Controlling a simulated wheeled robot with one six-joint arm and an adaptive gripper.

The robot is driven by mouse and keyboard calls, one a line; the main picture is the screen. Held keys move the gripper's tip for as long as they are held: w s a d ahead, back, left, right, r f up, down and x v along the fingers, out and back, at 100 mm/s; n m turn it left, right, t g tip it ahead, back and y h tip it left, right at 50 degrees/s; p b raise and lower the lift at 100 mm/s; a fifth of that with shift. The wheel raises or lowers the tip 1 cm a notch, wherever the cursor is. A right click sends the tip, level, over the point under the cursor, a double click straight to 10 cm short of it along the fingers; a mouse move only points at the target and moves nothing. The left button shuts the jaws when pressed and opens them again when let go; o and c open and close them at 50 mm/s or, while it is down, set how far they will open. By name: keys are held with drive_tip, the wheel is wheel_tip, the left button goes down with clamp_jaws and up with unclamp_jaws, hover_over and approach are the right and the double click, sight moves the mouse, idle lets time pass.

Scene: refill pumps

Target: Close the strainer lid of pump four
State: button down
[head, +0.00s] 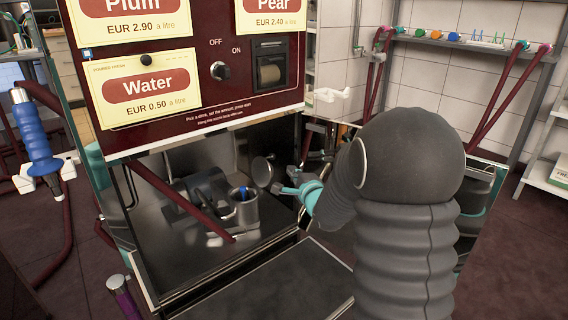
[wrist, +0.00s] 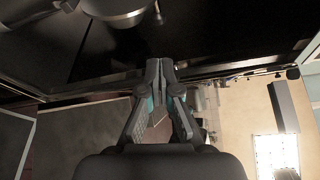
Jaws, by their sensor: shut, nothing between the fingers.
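The open bay under the pump's drinks panel holds a grey metal strainer cup (head: 246,212) with a blue item standing in it. A round grey disc, which looks like the strainer lid (head: 262,172), stands raised and tilted at the cup's right, so the cup is uncovered. My gripper (head: 280,189) is just right of and below the disc; whether it touches is unclear. In the wrist view my gripper's fingertips (wrist: 160,64) are together and empty. A round metal part (wrist: 118,10), cut off by the top edge, lies beyond them. No pump number is readable.
A dark flap or ledge (head: 275,285) lies in front. A blue nozzle (head: 38,135) hangs at the left.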

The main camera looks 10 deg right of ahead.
drive_tip(key=w+a, duration=0.1)
drive_tip(key=w, duration=0.8)
drive_tip(key=shift+w+f, duration=0.4)
drive_tip(key=shift+f, duration=0.05)
drive_tip(key=shift+s+a, duration=0.1)
